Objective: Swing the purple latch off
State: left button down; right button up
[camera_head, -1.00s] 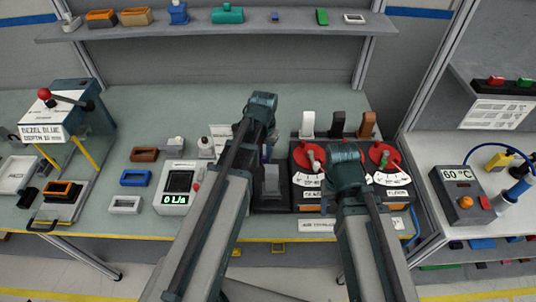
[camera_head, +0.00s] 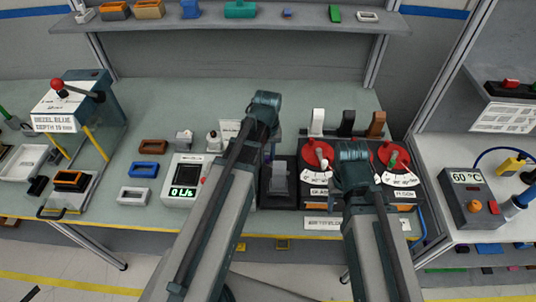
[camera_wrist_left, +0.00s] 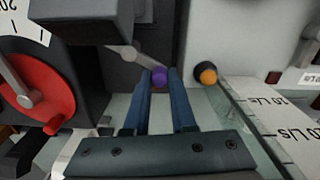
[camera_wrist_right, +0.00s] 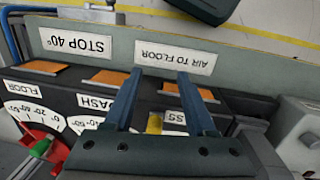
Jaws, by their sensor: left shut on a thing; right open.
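The purple latch shows as a round purple knob (camera_wrist_left: 160,76) on a short grey lever (camera_wrist_left: 126,56) in the left wrist view. The lever runs up and left to beside a dark block (camera_wrist_left: 95,18). My left gripper (camera_wrist_left: 160,88) is shut on the purple knob, with a blue finger on each side. In the head view the left gripper (camera_head: 262,112) is over the bench by the black stand, and its fingertips are hidden. My right gripper (camera_wrist_right: 160,76) is open and empty above the dial panel's front, where the "AIR TO FLOOR" label (camera_wrist_right: 174,57) lies beyond its fingers.
An orange-tipped black knob (camera_wrist_left: 207,74) is just right of the purple one. A red dial (camera_wrist_left: 38,95) is at left. A black stand (camera_head: 278,182), a "0 L/s" meter (camera_head: 184,182) and red dials (camera_head: 317,154) crowd the bench. The bench's back middle is clear.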

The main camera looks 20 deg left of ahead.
dwell(0.3)
pick_arm(q)
jog(key=c, duration=0.7)
grip_release()
jog(key=shift+c, duration=0.2)
jog(key=shift+r, duration=0.1)
notch_tip(320, 180, up, 14)
jog(key=p, duration=1.3)
jog(key=shift+f+p, duration=0.2)
jog(key=shift+p, duration=0.2)
